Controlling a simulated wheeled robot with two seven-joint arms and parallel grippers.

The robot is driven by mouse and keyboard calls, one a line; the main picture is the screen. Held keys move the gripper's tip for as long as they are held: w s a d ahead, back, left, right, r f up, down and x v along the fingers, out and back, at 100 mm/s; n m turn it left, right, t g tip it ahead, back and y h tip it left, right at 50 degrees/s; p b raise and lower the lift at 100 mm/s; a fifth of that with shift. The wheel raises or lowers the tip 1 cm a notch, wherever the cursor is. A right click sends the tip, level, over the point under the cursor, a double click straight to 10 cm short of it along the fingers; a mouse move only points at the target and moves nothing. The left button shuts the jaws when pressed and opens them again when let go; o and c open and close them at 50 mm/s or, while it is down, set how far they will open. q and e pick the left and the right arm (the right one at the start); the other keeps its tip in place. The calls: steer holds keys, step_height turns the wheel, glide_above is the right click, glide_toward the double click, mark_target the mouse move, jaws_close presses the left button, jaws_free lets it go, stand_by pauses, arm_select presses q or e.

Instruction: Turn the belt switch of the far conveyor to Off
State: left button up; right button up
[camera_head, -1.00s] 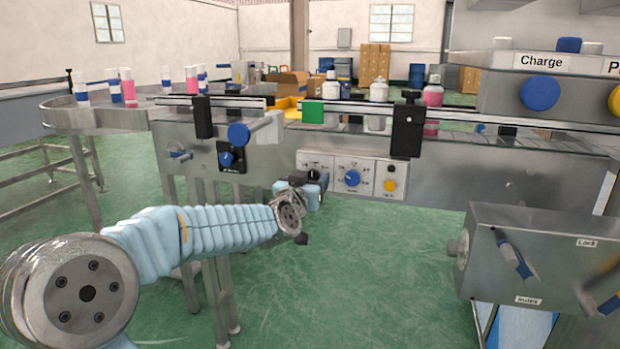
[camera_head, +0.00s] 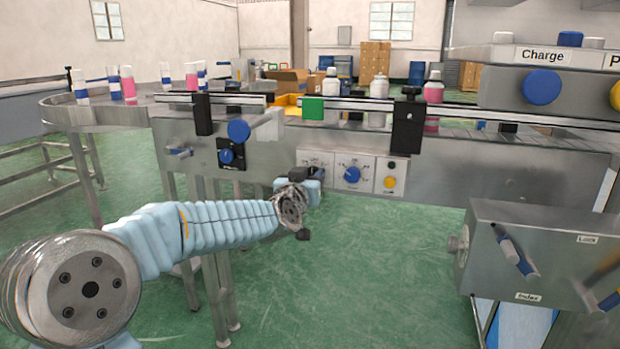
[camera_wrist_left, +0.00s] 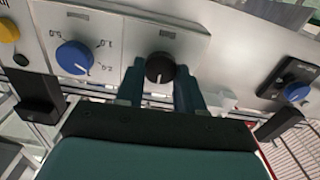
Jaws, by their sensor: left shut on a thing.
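The belt switch is a black rotary knob (camera_wrist_left: 160,67) on a pale panel of the conveyor front. In the left wrist view the two fingers of my left gripper (camera_wrist_left: 159,88) stand on either side of it, shut on it. In the head view my left gripper (camera_head: 310,182) is against the lower left part of the control panel (camera_head: 316,158) and hides the knob. The knob's exact setting is too small to read. The far conveyor (camera_head: 270,150) runs across the picture.
Beside the switch are a blue dial (camera_head: 352,174) and a yellow button (camera_head: 389,182). Another blue knob (camera_head: 227,156) sits on a black plate to the left. Bottles (camera_head: 379,88) stand on the belt. A metal box with levers (camera_head: 540,255) is at the lower right. The green floor between is clear.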

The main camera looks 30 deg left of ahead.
arm_select(q)
steer(key=n+b, duration=0.4)
steer(key=n, duration=0.2)
steer(key=shift+a+f+n+b, duration=0.1)
steer(key=shift+f+n+b, duration=0.05)
steer(key=shift+n+b, duration=0.65)
steer(key=shift+n, duration=1.1)
steer(key=o, duration=1)
steer(key=shift+o, duration=0.2)
steer(key=shift+s, duration=0.1)
steer(key=v, duration=1.3)
steer(key=shift+s, duration=0.3)
